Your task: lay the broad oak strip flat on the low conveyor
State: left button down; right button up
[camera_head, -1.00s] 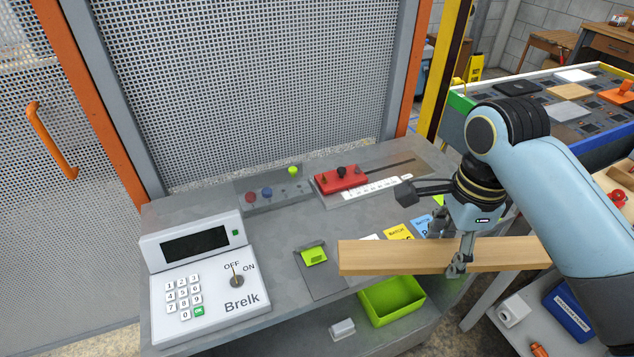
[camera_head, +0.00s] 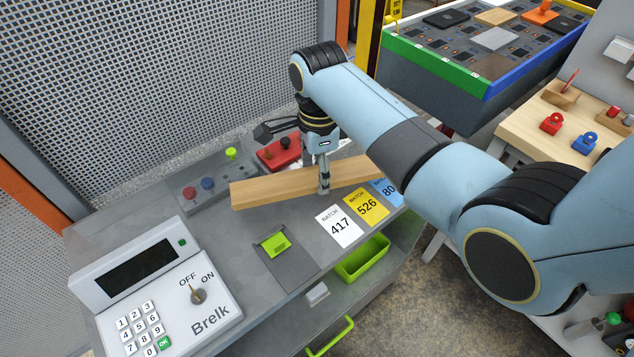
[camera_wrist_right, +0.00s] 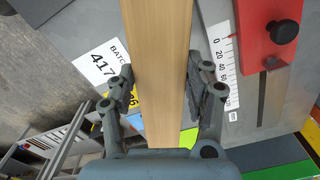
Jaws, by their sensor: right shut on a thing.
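The broad oak strip (camera_head: 262,191) is a long pale wooden board, held lengthwise across the grey counter, behind the batch cards. My right gripper (camera_head: 323,186) is shut on it near its middle, pointing down. In the right wrist view the oak strip (camera_wrist_right: 160,60) runs between the two fingers of my right gripper (camera_wrist_right: 162,88). Its right end is partly hidden behind my arm in the head view. A bed with a dark patterned top and green and blue sides (camera_head: 432,62) stands at upper right; it looks like the conveyor. My left gripper is not in view.
The grey counter (camera_head: 225,235) carries a keypad console (camera_head: 165,290), white, yellow and blue batch cards (camera_head: 340,226) and a red block (camera_head: 275,154). Several flat pieces lie on the dark bed. A wooden bench (camera_head: 530,130) is at right. A mesh fence (camera_head: 170,70) stands behind.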

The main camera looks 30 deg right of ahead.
notch_tip(320, 180, down, 3)
jog(key=shift+f, duration=0.5)
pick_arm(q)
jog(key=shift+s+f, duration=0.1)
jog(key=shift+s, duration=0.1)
pick_arm(e)
jog(key=shift+f, duration=0.15)
jog(key=o, duration=1.1)
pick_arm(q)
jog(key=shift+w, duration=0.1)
pick_arm(e)
jog(key=shift+o, duration=1.2)
